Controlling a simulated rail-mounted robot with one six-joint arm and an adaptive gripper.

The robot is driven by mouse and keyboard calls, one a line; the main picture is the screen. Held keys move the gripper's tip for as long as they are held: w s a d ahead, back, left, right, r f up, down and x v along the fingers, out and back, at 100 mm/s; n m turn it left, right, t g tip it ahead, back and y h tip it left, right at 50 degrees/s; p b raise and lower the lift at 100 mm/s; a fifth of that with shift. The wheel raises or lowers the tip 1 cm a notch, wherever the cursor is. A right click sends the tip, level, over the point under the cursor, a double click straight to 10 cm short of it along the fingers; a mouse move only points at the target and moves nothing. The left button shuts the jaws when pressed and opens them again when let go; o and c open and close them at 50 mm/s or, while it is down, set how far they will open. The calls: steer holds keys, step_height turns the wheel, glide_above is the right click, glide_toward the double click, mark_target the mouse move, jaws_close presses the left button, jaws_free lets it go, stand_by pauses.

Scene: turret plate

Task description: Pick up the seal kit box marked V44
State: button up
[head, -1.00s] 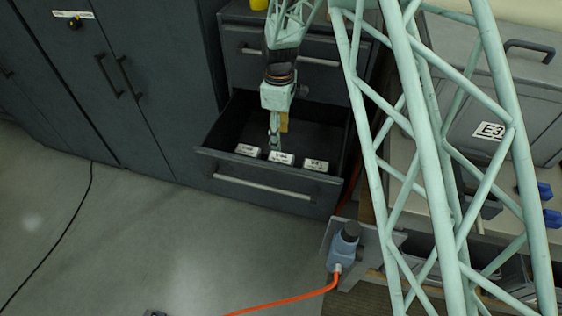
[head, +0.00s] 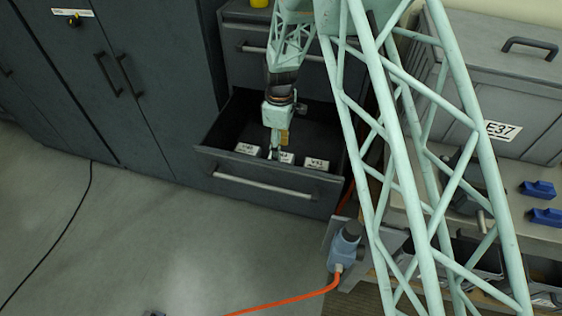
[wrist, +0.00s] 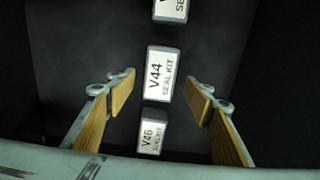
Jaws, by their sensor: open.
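The V44 seal kit box (wrist: 163,75) is white with a black label and is the middle of three boxes in the wrist view. In the head view the middle box (head: 288,158) is partly hidden behind my gripper (head: 275,150). My gripper, with wood-coloured finger pads, is open in the wrist view (wrist: 161,97). Its two fingers are to either side of the V44 box, with a gap on both sides. I cannot tell how far above the box the fingertips are.
The V46 box (wrist: 152,138) is below V44 in the wrist view, and another seal kit box (wrist: 171,9) is cut off at the top. The open drawer (head: 265,184) has raised walls. An orange cable (head: 290,301) lies on the floor.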

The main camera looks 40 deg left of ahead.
mark_target(287, 158)
steer(key=shift+f, duration=0.35)
steer(key=shift+f, duration=0.15)
steer(key=shift+d+f+b, duration=0.15)
steer(key=shift+f+b, duration=0.4)
steer(key=shift+f, duration=1.9)
steer(key=c, duration=1)
